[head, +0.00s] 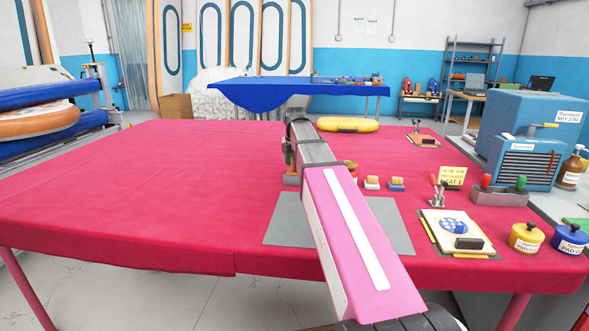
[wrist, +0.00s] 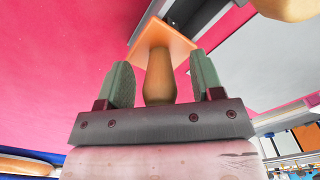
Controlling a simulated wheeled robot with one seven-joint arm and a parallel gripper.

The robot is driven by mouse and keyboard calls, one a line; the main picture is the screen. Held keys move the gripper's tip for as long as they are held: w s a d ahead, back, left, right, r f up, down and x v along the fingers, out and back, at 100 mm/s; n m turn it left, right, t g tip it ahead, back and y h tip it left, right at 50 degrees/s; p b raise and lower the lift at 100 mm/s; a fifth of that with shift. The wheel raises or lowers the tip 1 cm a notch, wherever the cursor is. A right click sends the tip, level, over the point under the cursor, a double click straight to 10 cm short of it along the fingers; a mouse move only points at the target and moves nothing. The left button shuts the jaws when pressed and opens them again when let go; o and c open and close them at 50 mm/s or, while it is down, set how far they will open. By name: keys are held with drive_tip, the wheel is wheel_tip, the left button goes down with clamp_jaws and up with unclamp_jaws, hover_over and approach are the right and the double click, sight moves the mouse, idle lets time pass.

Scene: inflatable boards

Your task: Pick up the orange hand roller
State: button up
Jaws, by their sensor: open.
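The orange hand roller has an orange block (wrist: 180,38) and a tan wooden handle (wrist: 159,78) in the wrist view. My gripper (wrist: 160,68) is open, with one green-padded finger on each side of the wooden handle. Gaps show between the handle and both pads.
The red table (head: 130,190) is clear on the left. A grey mat (head: 284,226) lies under my arm. A yellow inflatable (head: 348,125) lies behind. A blue machine (head: 520,150) stands at right.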

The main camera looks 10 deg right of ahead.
drive_tip(key=c, duration=1.1)
drive_tip(key=shift+r, duration=0.1)
drive_tip(key=shift+r, duration=0.55)
drive_tip(key=r, duration=0.1)
drive_tip(key=s+r, duration=0.1)
drive_tip(key=r, duration=0.1)
drive_tip(key=shift+a+r, duration=0.1)
drive_tip(key=shift+a, duration=0.05)
drive_tip(key=s+a+r, duration=0.4)
drive_tip(key=s+r, duration=0.2)
drive_tip(key=s, duration=0.3)
drive_tip(key=shift+s+r, duration=0.25)
drive_tip(key=shift+s, duration=0.15)
